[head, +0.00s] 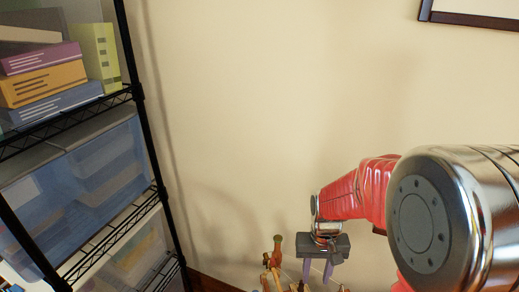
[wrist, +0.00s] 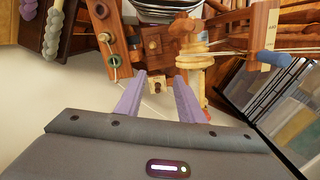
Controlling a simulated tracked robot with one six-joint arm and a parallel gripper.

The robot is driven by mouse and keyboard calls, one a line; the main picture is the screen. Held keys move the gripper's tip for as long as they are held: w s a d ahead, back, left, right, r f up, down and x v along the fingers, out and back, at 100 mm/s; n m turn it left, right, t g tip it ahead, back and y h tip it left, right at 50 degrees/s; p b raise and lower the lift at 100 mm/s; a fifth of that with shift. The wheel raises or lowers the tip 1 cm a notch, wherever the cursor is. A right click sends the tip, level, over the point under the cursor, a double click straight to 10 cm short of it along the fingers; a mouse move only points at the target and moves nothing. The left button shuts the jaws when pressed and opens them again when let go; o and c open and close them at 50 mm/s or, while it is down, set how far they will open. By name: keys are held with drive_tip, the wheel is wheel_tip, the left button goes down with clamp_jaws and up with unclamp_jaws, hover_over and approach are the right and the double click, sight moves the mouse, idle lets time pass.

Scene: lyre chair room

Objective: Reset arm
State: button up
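My gripper (wrist: 160,92) shows in the wrist view with its two purple fingers spread apart and nothing between them. Behind the fingertips are wooden parts with pegs and cords (wrist: 154,44); I cannot tell whether the fingers touch them. In the head view my gripper (head: 318,270) hangs low at the bottom, right of centre, pointing down in front of the wall. My red and silver arm fills the lower right there and hides what is behind it.
A black wire shelf (head: 148,125) stands at the left with boxes (head: 45,85) and blue plastic bins (head: 85,180). Small wooden items (head: 275,262) stand beside my gripper. A picture frame (head: 470,20) hangs at the upper right. The wall (head: 260,110) between is bare.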

drive_tip(key=s+r+t, duration=0.3)
drive_tip(key=s+r, duration=0.3)
drive_tip(key=r, duration=0.4)
drive_tip(key=s+r+t, duration=0.3)
drive_tip(key=s+r, duration=0.4)
drive_tip(key=r, duration=0.3)
drive_tip(key=shift+r+n, duration=0.35)
drive_tip(key=shift+n, duration=0.05)
drive_tip(key=shift+d, duration=0.1)
idle(1.1)
drive_tip(key=w+f+n+g, duration=0.2)
drive_tip(key=w+f+n, duration=0.1)
drive_tip(key=w+f, duration=0.9)
drive_tip(key=w+f+n+g, duration=0.3)
drive_tip(key=w+f, duration=0.9)
drive_tip(key=f, duration=0.5)
drive_tip(key=shift+a+f+n, duration=0.2)
drive_tip(key=shift+f+n, duration=0.2)
drive_tip(key=shift+n, duration=0.1)
